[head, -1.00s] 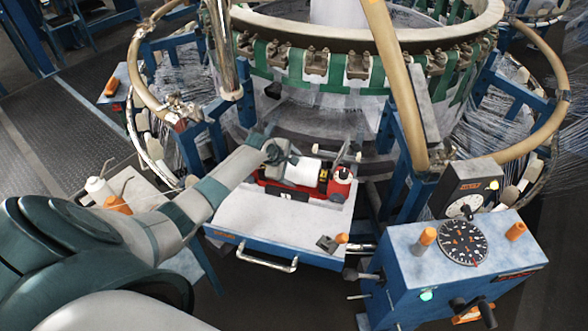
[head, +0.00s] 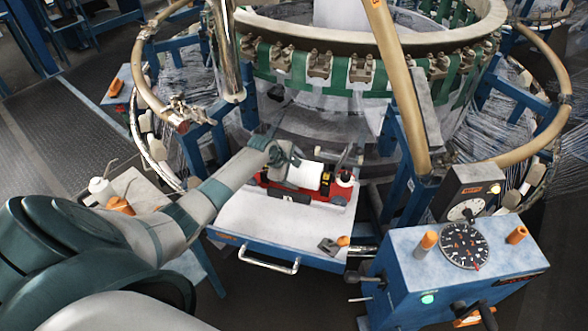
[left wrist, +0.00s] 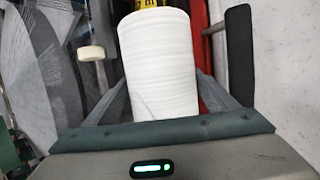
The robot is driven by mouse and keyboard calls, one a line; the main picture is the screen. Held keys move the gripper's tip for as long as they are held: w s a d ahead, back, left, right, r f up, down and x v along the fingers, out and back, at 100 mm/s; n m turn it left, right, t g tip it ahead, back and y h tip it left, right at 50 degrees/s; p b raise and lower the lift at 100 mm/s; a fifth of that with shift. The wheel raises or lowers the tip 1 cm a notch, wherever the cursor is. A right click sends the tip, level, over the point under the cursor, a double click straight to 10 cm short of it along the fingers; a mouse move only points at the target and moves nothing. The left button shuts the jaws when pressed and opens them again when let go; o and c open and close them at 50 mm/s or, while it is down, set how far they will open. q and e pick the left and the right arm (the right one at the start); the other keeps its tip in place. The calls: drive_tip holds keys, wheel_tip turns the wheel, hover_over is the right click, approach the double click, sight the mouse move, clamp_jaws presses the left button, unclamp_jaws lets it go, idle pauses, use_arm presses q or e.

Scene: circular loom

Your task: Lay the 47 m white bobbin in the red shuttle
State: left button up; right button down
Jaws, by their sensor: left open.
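The white bobbin (head: 307,176) lies at the red shuttle (head: 318,198) on the pale tray in the head view. Whether it is fully seated cannot be told. In the left wrist view the bobbin (left wrist: 158,62) lies lengthwise between the fingers of my left gripper (left wrist: 160,92), which is open with one finger on each side. In the head view my left gripper (head: 286,164) is over the bobbin's left part and hides it. A strip of the shuttle's red shows right of the bobbin in the wrist view. My right gripper is out of view.
The blue-edged tray (head: 270,225) has clear surface in front of the shuttle. A blue control box (head: 440,270) stands right. The loom ring (head: 370,45) rises behind.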

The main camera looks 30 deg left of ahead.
use_arm(q)
drive_tip(key=shift+s+d+f, duration=0.25)
drive_tip(key=shift+s+f, duration=0.4)
drive_tip(key=shift+r, duration=0.25)
drive_tip(key=w+b+v, duration=0.1)
drive_tip(key=b+v, duration=0.1)
drive_tip(key=v, duration=1.5)
drive_tip(key=shift+a+r+b, duration=0.25)
drive_tip(key=shift+r+b, duration=0.05)
drive_tip(key=shift+r, duration=0.3)
